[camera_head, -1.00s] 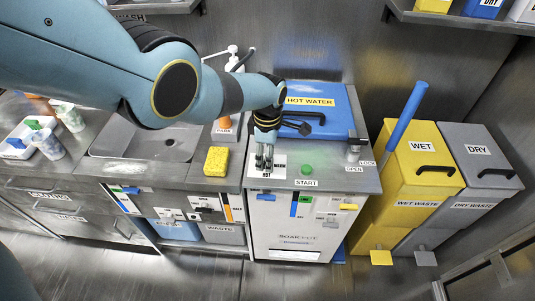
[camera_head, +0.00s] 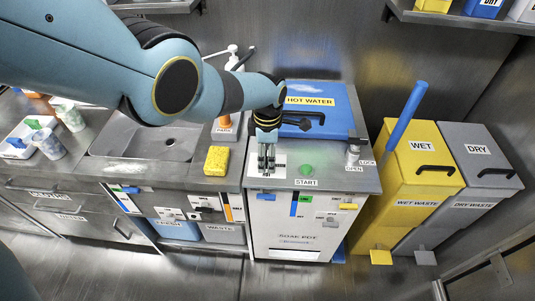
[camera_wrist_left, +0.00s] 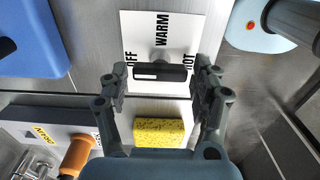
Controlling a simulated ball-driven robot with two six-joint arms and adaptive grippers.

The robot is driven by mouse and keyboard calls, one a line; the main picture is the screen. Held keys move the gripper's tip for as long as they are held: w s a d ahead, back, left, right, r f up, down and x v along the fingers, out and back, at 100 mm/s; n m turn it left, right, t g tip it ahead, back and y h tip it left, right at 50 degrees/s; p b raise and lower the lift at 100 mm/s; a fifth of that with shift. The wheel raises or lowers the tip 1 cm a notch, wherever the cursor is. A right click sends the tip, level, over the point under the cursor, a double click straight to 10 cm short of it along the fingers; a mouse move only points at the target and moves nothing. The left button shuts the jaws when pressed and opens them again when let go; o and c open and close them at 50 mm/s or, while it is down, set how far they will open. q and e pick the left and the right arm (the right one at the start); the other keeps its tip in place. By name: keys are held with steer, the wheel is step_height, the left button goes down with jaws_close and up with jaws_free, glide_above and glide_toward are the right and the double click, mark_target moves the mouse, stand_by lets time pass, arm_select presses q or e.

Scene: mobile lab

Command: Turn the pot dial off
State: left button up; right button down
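The pot dial (camera_wrist_left: 172,74) is a dark bar-shaped knob on a white plate (camera_wrist_left: 183,25) marked OFF, WARM and HOT. In the left wrist view its bar lies crosswise, with a pale patch toward the OFF side. My left gripper (camera_wrist_left: 160,80) is open, with one finger on each side of the bar and gaps visible at both ends. In the head view the left gripper (camera_head: 266,160) points down over the plate on the soak pot's top (camera_head: 340,180) and hides the dial. My right gripper is not in view.
A blue HOT WATER lid (camera_head: 340,118) with a dark handle lies behind the gripper. A green START button (camera_head: 306,170) and a metal lock knob (camera_head: 352,155) stand to the right. A yellow sponge (camera_head: 216,161) lies to the left, near the sink (camera_head: 150,142).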

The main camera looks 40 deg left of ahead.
mark_target(267, 157)
arm_select(q)
steer(key=shift+o, duration=0.9)
steer(key=shift+r, duration=0.1)
steer(key=shift+r, duration=0.15)
step_height(267, 157, up, 12)
steer(key=shift+f, duration=0.25)
